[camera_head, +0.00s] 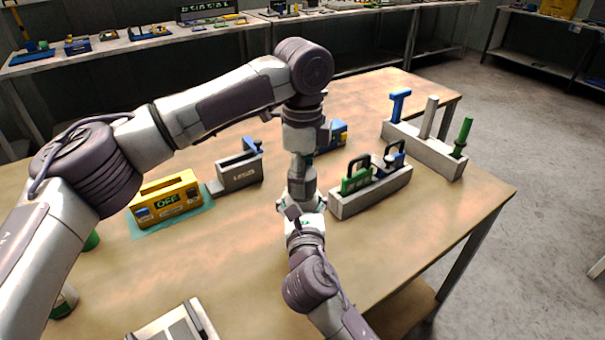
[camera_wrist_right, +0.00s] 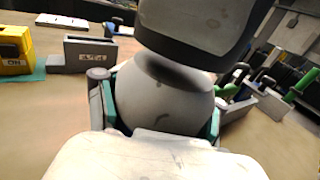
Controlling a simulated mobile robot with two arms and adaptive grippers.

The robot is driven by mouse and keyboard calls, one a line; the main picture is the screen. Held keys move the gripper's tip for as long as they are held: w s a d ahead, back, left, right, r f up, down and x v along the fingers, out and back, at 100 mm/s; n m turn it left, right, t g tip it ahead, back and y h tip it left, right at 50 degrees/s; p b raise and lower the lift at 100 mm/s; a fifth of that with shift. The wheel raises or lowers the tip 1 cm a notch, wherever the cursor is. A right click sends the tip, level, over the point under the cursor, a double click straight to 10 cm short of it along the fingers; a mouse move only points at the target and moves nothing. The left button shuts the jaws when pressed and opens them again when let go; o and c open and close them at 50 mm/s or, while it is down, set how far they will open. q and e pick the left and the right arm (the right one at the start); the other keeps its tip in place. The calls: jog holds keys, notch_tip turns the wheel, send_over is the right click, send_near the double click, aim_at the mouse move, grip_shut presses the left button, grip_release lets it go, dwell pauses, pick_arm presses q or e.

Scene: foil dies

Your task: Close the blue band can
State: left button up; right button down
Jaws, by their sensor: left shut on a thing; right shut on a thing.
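My left gripper (camera_head: 301,194) points straight down over the middle of the table, at the end of the arm from the left. My right gripper (camera_head: 300,212) reaches in from the front and meets it there. The two overlap, so the can and what the left fingers hold are mostly hidden in the head view. In the right wrist view my right gripper (camera_wrist_right: 160,122) is shut, green-lined fingers on both sides. A grey rounded body above hides the can's top.
Another can (camera_head: 64,302) stands front left.

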pick_arm(q)
jog(key=shift+f, duration=0.65)
jog(key=o, duration=0.9)
jog(key=shift+c, duration=0.2)
notch_tip(320, 180, up, 12)
pick_arm(e)
jog(key=shift+c, duration=0.2)
grip_release()
